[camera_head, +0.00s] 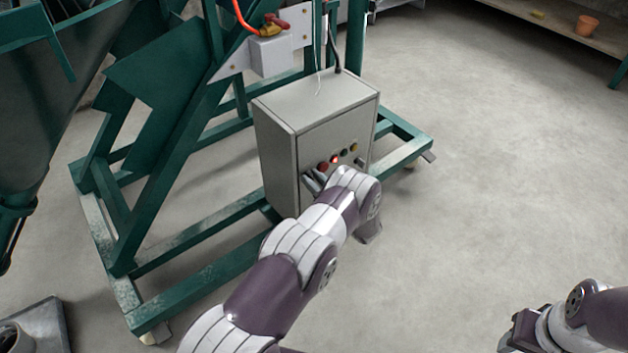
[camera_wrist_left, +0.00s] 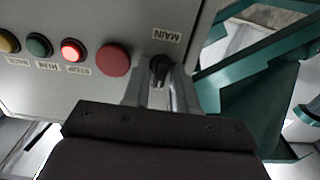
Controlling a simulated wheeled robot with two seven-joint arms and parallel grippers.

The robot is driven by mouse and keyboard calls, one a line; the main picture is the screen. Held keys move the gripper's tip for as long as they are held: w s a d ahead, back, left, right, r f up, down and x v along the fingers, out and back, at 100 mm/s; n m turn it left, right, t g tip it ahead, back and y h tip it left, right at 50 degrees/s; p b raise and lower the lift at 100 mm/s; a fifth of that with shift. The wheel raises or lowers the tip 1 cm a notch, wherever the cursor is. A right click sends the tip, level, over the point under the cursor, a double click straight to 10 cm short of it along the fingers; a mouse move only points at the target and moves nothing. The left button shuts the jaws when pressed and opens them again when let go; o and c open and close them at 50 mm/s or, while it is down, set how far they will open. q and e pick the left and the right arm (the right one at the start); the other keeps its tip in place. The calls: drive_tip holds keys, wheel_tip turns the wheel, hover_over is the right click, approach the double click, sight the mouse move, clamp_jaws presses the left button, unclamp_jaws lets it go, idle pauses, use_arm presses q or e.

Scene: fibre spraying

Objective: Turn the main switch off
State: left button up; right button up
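The grey control box (camera_head: 285,150) stands on the green frame, its front panel facing me. The main switch (camera_wrist_left: 159,70), a small black knob beside the label MAIN, shows upside down in the left wrist view. My left gripper (camera_wrist_left: 160,88) reaches the panel with one finger on each side of the knob. The fingers are apart; firm contact with the knob is not clear. In the head view my left gripper (camera_head: 312,182) is at the panel's lower left, where my arm and fingers hide the switch. My right gripper (camera_head: 518,332) is at the lower right, away from the box, its fingers unclear.
Beside the switch are a large red button (camera_wrist_left: 113,60), a lit red STOP button (camera_wrist_left: 73,51), a green RUN button (camera_wrist_left: 39,46) and a yellow one (camera_wrist_left: 8,42). Green frame beams (camera_head: 190,240) surround the box. The floor to the right is clear.

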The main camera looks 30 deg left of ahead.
use_arm(q)
drive_tip(key=shift+n, duration=0.4)
clamp_jaws()
drive_tip(key=shift+s+f+n+b, duration=0.15)
drive_tip(key=shift+n+b, duration=0.45)
drive_tip(key=shift+n, duration=3.7)
drive_tip(key=shift+s+f+n+b, duration=0.1)
drive_tip(key=shift+n+b, duration=0.5)
drive_tip(key=shift+n, duration=3.7)
drive_tip(key=o, duration=0.7)
unclamp_jaws()
drive_tip(key=shift+r, duration=0.1)
